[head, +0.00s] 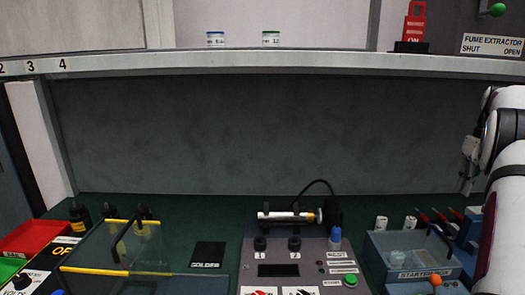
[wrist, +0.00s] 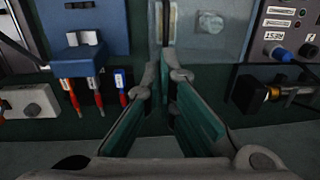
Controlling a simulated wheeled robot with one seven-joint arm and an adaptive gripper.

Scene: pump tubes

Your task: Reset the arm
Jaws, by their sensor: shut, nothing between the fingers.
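My gripper (wrist: 167,72) shows in the wrist view, with two grey fingers and green pads coming together at the tips. It is shut and empty. It hangs above the bench, in front of a clear box (wrist: 205,25).
The head view shows a grey control panel (head: 265,256), a clear-lidded box (head: 402,244), a yellow-edged guard (head: 95,271) and a red bin (head: 35,238). A shelf (head: 260,63) crosses above. Screwdrivers in a blue rack (wrist: 85,52) lie left of my gripper in the wrist view.

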